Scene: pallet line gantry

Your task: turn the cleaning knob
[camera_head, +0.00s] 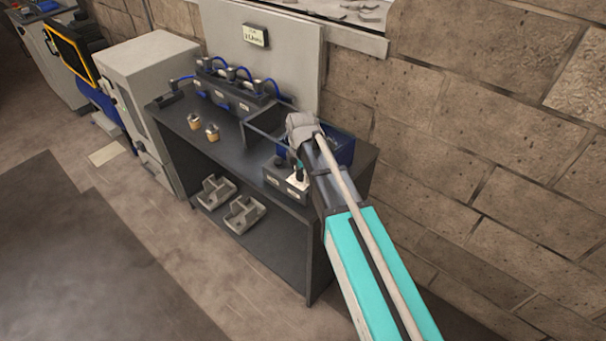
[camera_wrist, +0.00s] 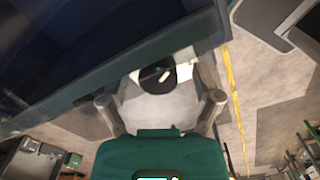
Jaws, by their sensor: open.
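The knob (camera_wrist: 157,78) is round and black with a white pointer mark, in front of a pale plate in the wrist view. My gripper (camera_wrist: 158,98) is open, with one finger to each side below the knob in that view. I see no finger touching the knob, and the gap in depth is hard to judge. In the head view my arm reaches over the right end of the dark bench, above a labelled dark box (camera_head: 278,177). The gripper is small and mostly hidden by my arm there, and I cannot make out the knob clearly.
A blue bin (camera_head: 343,150) stands on the dark bench (camera_head: 228,150) behind the labelled box. Two small tan-bodied parts (camera_head: 212,131) stand further left. A rack with blue hoses (camera_head: 232,92) lines the back. A brick wall rises behind. Grey brackets (camera_head: 244,213) lie on the lower shelf.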

